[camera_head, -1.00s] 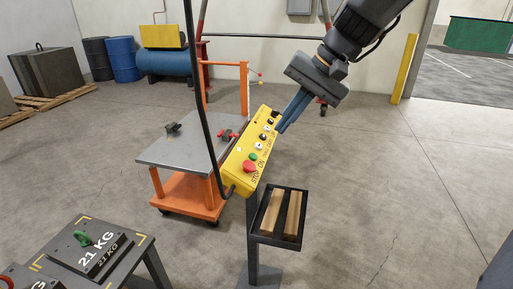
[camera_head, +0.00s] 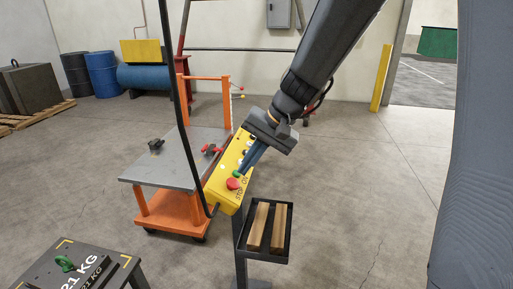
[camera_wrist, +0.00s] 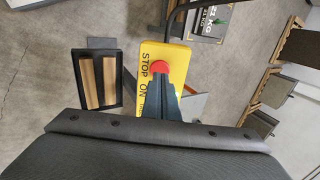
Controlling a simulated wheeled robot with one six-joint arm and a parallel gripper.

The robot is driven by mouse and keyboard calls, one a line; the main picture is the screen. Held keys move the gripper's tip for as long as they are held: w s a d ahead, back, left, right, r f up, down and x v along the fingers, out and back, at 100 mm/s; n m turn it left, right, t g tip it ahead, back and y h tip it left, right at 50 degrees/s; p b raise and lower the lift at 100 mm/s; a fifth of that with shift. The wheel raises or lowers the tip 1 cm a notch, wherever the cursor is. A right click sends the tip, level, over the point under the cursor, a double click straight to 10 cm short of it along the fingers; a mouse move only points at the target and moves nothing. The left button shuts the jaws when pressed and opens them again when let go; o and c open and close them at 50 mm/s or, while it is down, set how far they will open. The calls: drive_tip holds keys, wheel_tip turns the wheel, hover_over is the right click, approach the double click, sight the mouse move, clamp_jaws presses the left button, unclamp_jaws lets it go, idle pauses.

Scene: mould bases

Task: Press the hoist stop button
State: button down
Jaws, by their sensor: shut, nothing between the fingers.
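The yellow hoist control box (camera_head: 217,194) hangs on a black cable in the middle of the head view. Its red stop button (camera_head: 232,184) is at the lower end, beside the word STOP. My gripper (camera_head: 239,175) is shut and empty, and its blue fingertips point down at the stop button from the upper right. In the wrist view the fingertips (camera_wrist: 161,80) overlap the edge of the red button (camera_wrist: 160,67) on the yellow box (camera_wrist: 177,54). I cannot tell whether they touch it. The fingers hide part of the box's other buttons.
A black tray (camera_head: 289,240) with two wooden blocks stands on a post just right of the box. An orange cart (camera_head: 165,209) with a grey top is behind it at left. A dark 21 KG block (camera_head: 85,270) sits at lower left. The floor at right is clear.

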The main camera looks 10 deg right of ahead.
sight(234, 184)
drive_tip(key=shift+p+x, duration=0.45)
drive_tip(key=shift+x, duration=1.7)
drive_tip(key=shift+b+x, duration=0.8)
drive_tip(key=shift+b, duration=0.1)
drive_tip(key=shift+s+f, duration=0.2)
drive_tip(key=shift+f, duration=0.2)
drive_tip(key=v, duration=1.4)
drive_tip(key=shift+w+r, duration=0.2)
drive_tip(key=shift+r, duration=0.2)
